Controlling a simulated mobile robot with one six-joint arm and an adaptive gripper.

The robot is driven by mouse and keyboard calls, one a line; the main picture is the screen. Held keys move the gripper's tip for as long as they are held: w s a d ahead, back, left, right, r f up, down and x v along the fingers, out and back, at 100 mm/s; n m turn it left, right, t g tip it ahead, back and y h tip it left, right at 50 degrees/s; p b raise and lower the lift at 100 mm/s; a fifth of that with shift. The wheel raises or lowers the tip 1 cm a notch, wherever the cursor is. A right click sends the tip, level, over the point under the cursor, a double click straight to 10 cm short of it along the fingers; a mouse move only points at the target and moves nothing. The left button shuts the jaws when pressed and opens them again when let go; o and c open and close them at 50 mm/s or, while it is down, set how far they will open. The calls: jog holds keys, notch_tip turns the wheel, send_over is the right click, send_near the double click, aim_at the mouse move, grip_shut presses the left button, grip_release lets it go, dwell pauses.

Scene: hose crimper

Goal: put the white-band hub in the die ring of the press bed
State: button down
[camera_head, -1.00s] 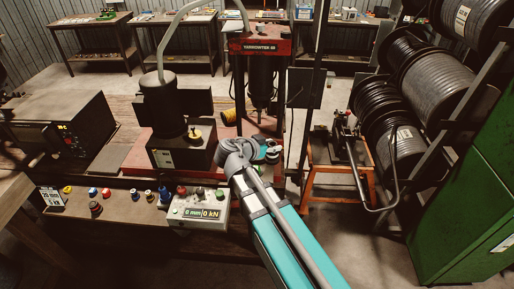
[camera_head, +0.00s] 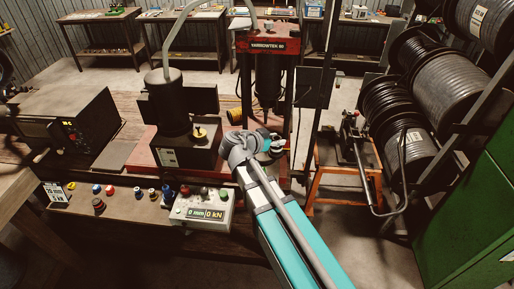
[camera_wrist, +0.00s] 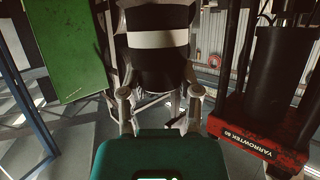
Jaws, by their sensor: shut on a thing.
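The white-band hub (camera_wrist: 158,40) is a dark cylinder with a wide white band, at the top middle of the wrist view. My gripper (camera_wrist: 160,95) is shut on it, with one finger at each side. In the head view my gripper (camera_head: 272,146) is small and partly hidden by my wrist, in front of the red press (camera_head: 268,46) labelled Yarrowtek 60. The hub cannot be made out there. The press also shows at the right of the wrist view (camera_wrist: 262,128). The die ring and most of the press bed cannot be made out, being behind my arm.
A dark pump unit (camera_head: 178,125) stands left of the press. A control box (camera_head: 201,210) reads 0 mm and 0 kN, beside a row of small coloured-band parts (camera_head: 110,190). An orange stand (camera_head: 345,170), hose reels (camera_head: 400,110) and a green cabinet (camera_head: 465,210) stand right.

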jog(key=w+a+f+b, duration=0.4)
jog(key=w+f+b, duration=0.4)
jog(key=w, duration=0.3)
jog(key=shift+a+f, duration=0.25)
jog(key=shift+a, duration=0.05)
jog(key=shift+w+a+f+b, duration=0.2)
jog(key=shift+w+f+b, duration=0.25)
jog(key=shift+f+b, duration=0.35)
jog(key=shift+s+f+b, duration=0.1)
jog(key=shift+f+b, duration=1.15)
jog(key=shift+f, duration=0.1)
jog(key=shift+c, duration=1.5)
grip_release()
